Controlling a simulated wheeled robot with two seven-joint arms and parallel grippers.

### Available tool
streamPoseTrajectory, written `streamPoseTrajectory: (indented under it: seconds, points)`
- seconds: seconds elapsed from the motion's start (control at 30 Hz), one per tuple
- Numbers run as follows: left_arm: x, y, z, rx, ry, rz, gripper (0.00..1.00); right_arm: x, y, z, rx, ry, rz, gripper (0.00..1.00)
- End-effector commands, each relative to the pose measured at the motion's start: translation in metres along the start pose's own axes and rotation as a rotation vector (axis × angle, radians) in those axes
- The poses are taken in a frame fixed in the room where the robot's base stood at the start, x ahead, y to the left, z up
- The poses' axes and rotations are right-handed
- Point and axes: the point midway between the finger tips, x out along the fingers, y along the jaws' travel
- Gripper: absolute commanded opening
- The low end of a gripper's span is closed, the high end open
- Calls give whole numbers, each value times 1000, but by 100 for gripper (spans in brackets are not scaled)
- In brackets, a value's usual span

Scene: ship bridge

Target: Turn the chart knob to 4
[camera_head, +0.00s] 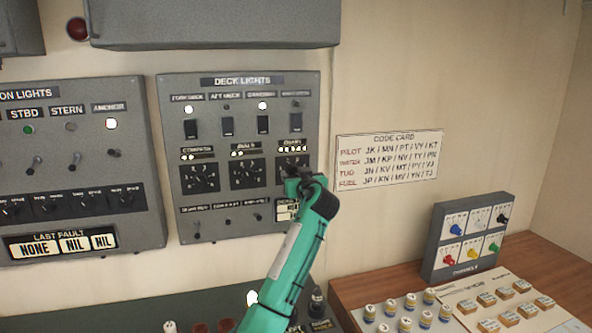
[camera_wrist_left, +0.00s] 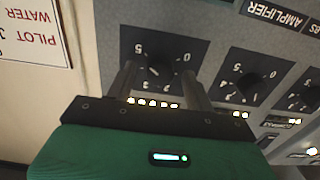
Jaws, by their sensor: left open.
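The chart knob (camera_wrist_left: 160,70) is a dark knob on a black square dial, seen upside down in the left wrist view. The figures 5 and 0 show on its dial; where its pointer stands is too dark to tell. My left gripper (camera_wrist_left: 160,85) is open, one finger on each side of the knob; whether they touch it I cannot tell. A row of several lit lamps (camera_wrist_left: 152,103) shows by this dial. In the head view my left gripper (camera_head: 303,182) covers most of the chart dial (camera_head: 289,162) at the right of the deck lights panel (camera_head: 238,82). My right gripper is not in view.
Two similar dials, the middle one (camera_head: 247,174) and the compass one (camera_head: 200,178), lie left of the chart dial. Toggle switches (camera_head: 227,221) sit below. A code card (camera_head: 388,158) hangs to the right. A knob box (camera_head: 467,237) stands on the desk.

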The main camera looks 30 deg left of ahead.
Motion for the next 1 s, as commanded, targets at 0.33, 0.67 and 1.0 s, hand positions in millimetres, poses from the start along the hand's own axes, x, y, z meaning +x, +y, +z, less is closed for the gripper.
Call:
streamPoseTrajectory:
  seconds: [0.33,0.67,1.0]
  points:
    - [6,0,1,1,0,0,53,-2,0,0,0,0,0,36]
    - [6,0,0,1,0,0,9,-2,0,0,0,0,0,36]
    - [6,0,4,-49,0,0,9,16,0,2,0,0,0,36]
